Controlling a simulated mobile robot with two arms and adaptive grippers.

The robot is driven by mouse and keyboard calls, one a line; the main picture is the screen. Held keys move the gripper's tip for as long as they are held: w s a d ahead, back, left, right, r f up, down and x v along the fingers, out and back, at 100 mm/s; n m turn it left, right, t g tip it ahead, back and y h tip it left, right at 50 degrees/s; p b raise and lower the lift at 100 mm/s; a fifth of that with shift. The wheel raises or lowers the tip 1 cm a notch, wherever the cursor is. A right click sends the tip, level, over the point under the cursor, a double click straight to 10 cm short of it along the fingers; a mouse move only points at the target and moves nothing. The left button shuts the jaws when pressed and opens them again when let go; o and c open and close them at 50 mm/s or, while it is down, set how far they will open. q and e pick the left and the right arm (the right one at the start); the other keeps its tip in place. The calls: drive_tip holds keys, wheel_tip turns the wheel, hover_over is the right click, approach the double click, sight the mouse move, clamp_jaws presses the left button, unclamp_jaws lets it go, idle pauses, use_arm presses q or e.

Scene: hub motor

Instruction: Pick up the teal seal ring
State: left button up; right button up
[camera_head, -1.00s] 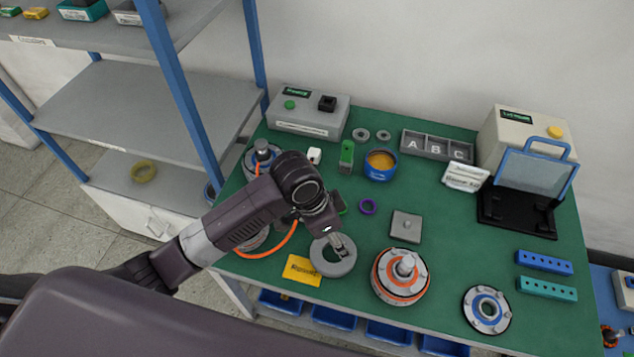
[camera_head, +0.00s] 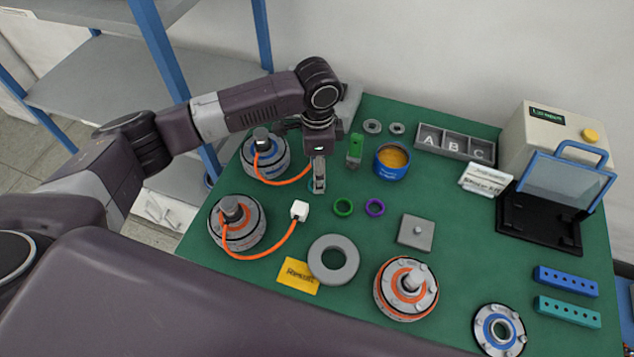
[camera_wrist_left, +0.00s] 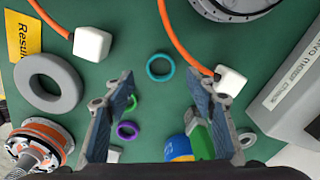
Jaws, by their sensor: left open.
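The teal seal ring (camera_wrist_left: 160,79) lies flat on the green table top in the left wrist view. It shows between and just beyond the fingertips. In the head view it is mostly hidden behind my left gripper, with a sliver of teal edge (camera_head: 311,186) showing. My left gripper (camera_head: 319,189) points down over the table at the ring; in the wrist view its two fingers (camera_wrist_left: 160,76) are apart with nothing between them. I cannot tell the exact height above the ring. My right gripper is not in view.
A green ring (camera_head: 343,207) and a purple ring (camera_head: 375,207) lie close by. A white connector (camera_head: 300,210) on an orange cable stands near. A green block (camera_head: 355,150) and blue tub (camera_head: 391,170) are to the right. A grey ring (camera_head: 333,277) lies nearer the front.

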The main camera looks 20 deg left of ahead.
use_arm(q)
wheel_tip(320, 180, down, 4)
drive_tip(key=shift+w+d+f+p, duration=0.1)
drive_tip(key=shift+p, duration=0.25)
drive_tip(key=shift+c, duration=0.5)
drive_tip(key=c, duration=0.8)
